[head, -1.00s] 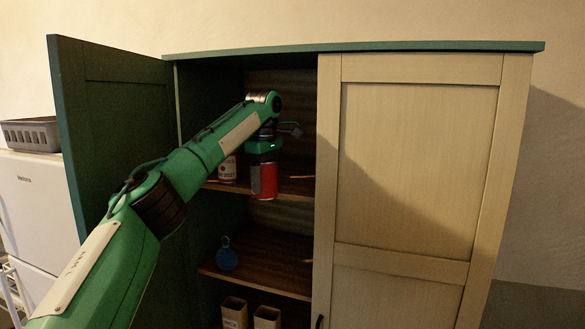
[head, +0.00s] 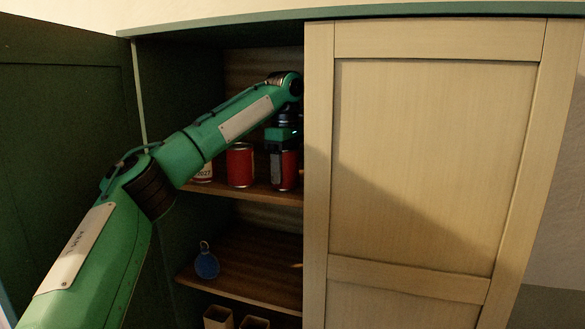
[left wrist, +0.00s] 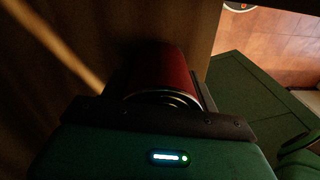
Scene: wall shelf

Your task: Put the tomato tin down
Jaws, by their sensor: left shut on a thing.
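The tomato tin (head: 284,177), red, is held upright in my left gripper (head: 285,168) over the upper shelf, close to the edge of the closed door. The fingers hide part of it, and I cannot tell whether its base touches the shelf. In the left wrist view, the red tin (left wrist: 163,69) sits between the fingers of the left gripper (left wrist: 160,112). My right gripper is not in view.
On the upper shelf (head: 232,190), another red tin (head: 240,165) stands left of the held one, and a white-and-red tin (head: 204,172) is further left, partly hidden by my arm. The closed cream door (head: 420,170) borders the opening. A blue round object (head: 206,266) is on the lower shelf.

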